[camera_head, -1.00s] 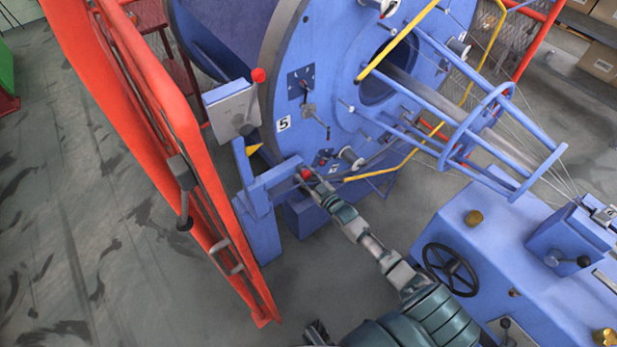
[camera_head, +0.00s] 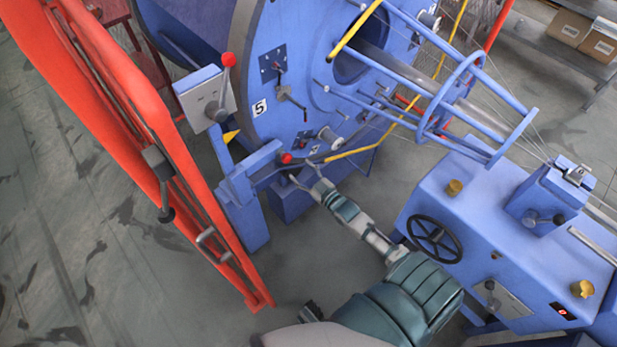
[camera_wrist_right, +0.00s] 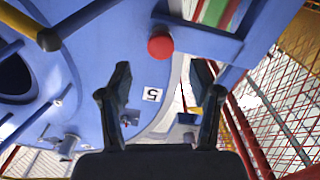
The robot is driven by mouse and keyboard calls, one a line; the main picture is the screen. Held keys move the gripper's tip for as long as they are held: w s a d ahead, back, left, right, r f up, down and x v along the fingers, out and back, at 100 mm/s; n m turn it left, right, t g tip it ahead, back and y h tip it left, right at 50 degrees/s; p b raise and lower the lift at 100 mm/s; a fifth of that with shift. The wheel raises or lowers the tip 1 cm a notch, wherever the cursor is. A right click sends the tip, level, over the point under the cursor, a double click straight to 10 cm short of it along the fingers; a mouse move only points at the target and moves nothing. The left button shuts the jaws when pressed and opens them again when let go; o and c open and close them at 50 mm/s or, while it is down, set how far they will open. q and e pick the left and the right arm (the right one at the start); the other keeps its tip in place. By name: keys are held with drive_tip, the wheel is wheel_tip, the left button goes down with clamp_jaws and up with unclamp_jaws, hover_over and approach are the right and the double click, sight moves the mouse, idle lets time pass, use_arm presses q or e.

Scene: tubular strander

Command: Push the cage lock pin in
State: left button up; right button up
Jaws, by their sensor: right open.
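The cage lock pin shows as a red round knob (camera_head: 286,158) at the end of the blue bracket (camera_head: 250,176) beside the big blue disc. It also shows in the right wrist view (camera_wrist_right: 160,43), above the space between the fingers. My right gripper (camera_head: 303,174) is just below and right of the knob in the head view. In the right wrist view its two dark fingers (camera_wrist_right: 160,80) are spread, with nothing between them, and look apart from the knob. The pin's shaft is hidden behind the knob. My left gripper is not in view.
The blue disc (camera_head: 255,75) with plate 5 stands behind the knob. A grey box (camera_head: 203,95) with a red-tipped lever is nearby. A red guard frame (camera_head: 130,90) stands at left. A blue machine bed (camera_head: 480,220) with a handwheel (camera_head: 434,238) is at right.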

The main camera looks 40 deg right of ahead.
drive_tip(key=shift+s+d, duration=0.1)
drive_tip(key=shift+s, duration=1.7)
